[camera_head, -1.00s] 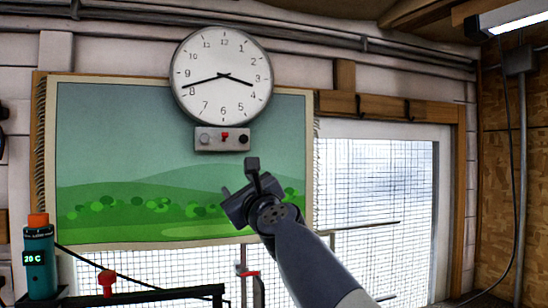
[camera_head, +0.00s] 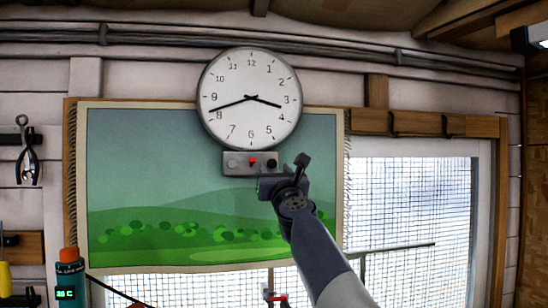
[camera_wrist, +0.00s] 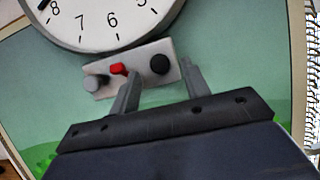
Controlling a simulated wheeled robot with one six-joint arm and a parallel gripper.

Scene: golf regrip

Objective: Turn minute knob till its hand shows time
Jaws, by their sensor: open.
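A round white wall clock (camera_head: 250,98) hangs above a landscape picture; its short hand points between 3 and 4 and its long hand points a little past 8. Below it is a small grey control box (camera_head: 250,172) with a grey knob (camera_head: 232,163) at left, a red switch (camera_head: 252,161) in the middle and a black knob (camera_head: 272,163) at right. My gripper (camera_head: 282,172) is open and empty just below and right of the box.
The landscape picture (camera_head: 150,200) covers the wall behind. A meshed window (camera_head: 410,200) is at right.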

